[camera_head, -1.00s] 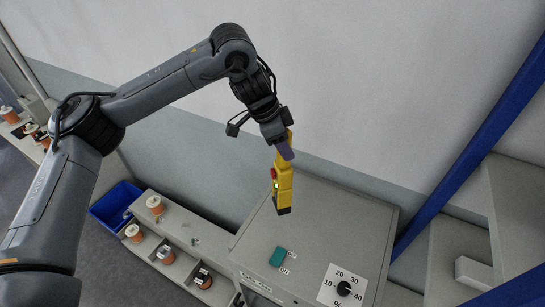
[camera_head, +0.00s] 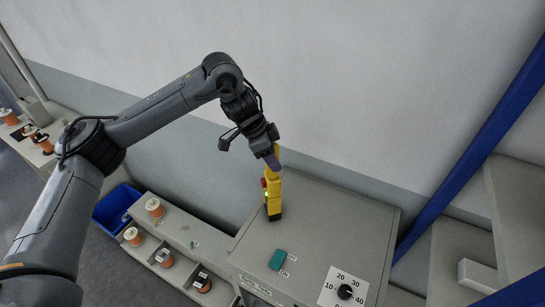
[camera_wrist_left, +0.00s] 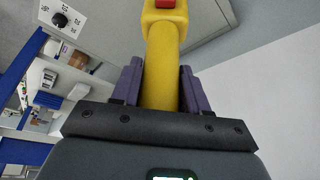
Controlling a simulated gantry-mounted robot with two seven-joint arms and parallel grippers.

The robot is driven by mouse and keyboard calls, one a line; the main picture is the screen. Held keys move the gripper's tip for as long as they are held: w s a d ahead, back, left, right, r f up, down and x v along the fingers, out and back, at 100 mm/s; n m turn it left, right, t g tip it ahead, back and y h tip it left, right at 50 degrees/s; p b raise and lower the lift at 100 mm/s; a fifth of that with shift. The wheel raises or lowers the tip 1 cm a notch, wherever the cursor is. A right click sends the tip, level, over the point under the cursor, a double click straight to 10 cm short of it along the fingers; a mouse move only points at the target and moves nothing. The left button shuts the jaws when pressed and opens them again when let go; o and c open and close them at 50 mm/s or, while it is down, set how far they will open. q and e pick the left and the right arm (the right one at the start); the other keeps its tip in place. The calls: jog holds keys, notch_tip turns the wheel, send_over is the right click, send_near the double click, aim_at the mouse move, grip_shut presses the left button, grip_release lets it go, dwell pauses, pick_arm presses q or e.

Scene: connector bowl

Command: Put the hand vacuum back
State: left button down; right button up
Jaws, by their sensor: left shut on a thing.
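The hand vacuum (camera_head: 273,197) is yellow with a red button and a dark lower end. My left gripper (camera_head: 274,160) is shut on its upper part and holds it roughly upright over the grey cabinet top. Its dark end is at or just above the cabinet's left part; I cannot tell whether it touches. In the left wrist view, the vacuum's yellow handle (camera_wrist_left: 162,75) sits between the purple fingers of the left gripper (camera_wrist_left: 162,85). My right gripper is not in view.
The grey cabinet (camera_head: 330,215) has a green switch (camera_head: 278,259) and a black dial (camera_head: 345,291) on top. A blue bin (camera_head: 117,206) and a low shelf with copper spools (camera_head: 154,208) are at left. A blue post (camera_head: 470,160) rises at right.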

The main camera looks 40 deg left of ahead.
pick_arm(q)
jog(key=c, duration=0.6)
grip_release()
jog(key=shift+f, duration=0.1)
jog(key=shift+r, duration=0.5)
jog(key=shift+p+v, duration=2.05)
jog(key=shift+v, duration=3.6)
jog(key=shift+s+a+f, duration=0.1)
jog(key=shift+f, duration=0.05)
